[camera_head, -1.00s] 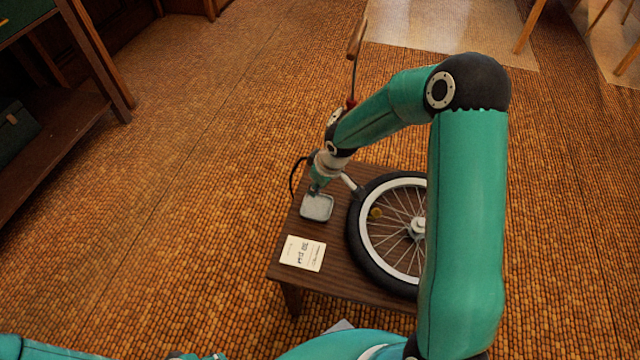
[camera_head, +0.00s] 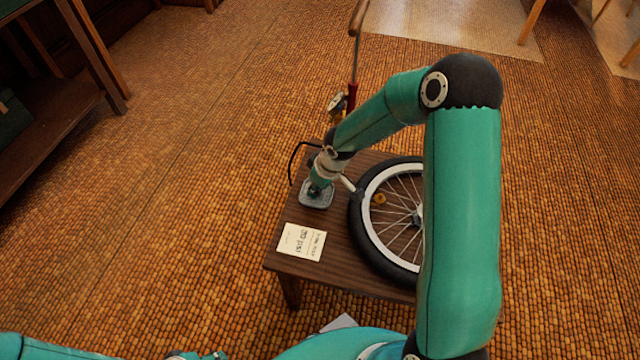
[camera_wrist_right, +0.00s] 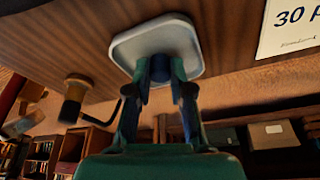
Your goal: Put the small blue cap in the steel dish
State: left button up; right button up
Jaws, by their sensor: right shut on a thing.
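The steel dish (camera_head: 319,204) is a small grey square tray on the dark wooden stand, left of the wheel. It also shows in the right wrist view (camera_wrist_right: 185,42). My right gripper (camera_head: 316,191) points down over the dish, its fingertips low at or inside the rim. In the right wrist view its fingers (camera_wrist_right: 160,72) are shut on the small blue cap (camera_wrist_right: 161,68), which shows as a dark blue patch between them. Whether the cap touches the dish floor is hidden. A teal part of my left gripper (camera_head: 195,356) shows at the bottom edge, mostly cut off.
A handwritten card (camera_head: 301,241) lies in front. A floor pump (camera_head: 353,88) with a gauge and black hose stands behind the stand.

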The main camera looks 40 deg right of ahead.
jog(key=o, duration=0.8)
